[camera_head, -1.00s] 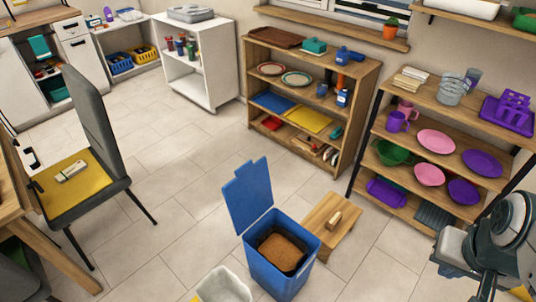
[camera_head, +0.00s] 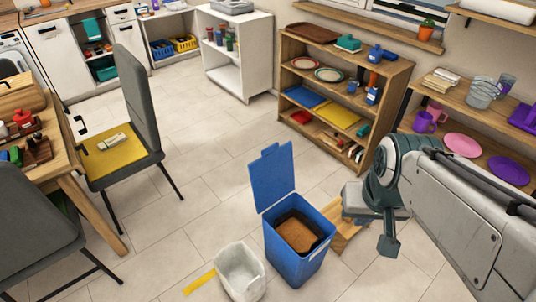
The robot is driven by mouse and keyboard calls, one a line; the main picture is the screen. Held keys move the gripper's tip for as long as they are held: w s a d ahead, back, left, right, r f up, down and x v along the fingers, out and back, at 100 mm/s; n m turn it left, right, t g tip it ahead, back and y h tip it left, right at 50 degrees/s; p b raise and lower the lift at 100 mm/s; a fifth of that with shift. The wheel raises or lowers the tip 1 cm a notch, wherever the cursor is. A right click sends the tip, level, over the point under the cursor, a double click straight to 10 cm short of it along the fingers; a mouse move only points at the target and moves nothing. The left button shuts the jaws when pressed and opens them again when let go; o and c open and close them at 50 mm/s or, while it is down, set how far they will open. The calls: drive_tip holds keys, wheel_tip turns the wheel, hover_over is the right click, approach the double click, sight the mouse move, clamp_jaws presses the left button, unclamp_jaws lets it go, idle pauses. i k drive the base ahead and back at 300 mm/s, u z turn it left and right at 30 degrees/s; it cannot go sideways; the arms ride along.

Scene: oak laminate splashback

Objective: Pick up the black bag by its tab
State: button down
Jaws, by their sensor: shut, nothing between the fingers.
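My gripper (camera_head: 388,244) hangs at the right, pointing down, its fingers shut and empty. It is to the right of an open blue bin (camera_head: 288,262) with its lid (camera_head: 272,177) raised. A brown block-like mass (camera_head: 298,235) lies inside the bin with a dark edge around it. I cannot tell whether that dark edge is the black bag. No tab can be made out, and no other black bag shows clearly.
A white bin (camera_head: 240,272) stands left of the blue bin, with a yellow strip (camera_head: 200,282) beside it. A grey chair (camera_head: 135,110) and wooden shelf (camera_head: 345,85) stand farther back. Open tiled floor lies between.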

sight(300, 233)
drive_tip(key=z, duration=0.05)
drive_tip(key=k, duration=0.5)
drive_tip(key=u, duration=0.75)
drive_tip(key=i, duration=0.6)
drive_tip(key=z, duration=0.55)
drive_tip(key=k, duration=0.4)
drive_tip(key=z, duration=1.05)
drive_tip(key=i, duration=0.95)
drive_tip(key=u, duration=0.1)
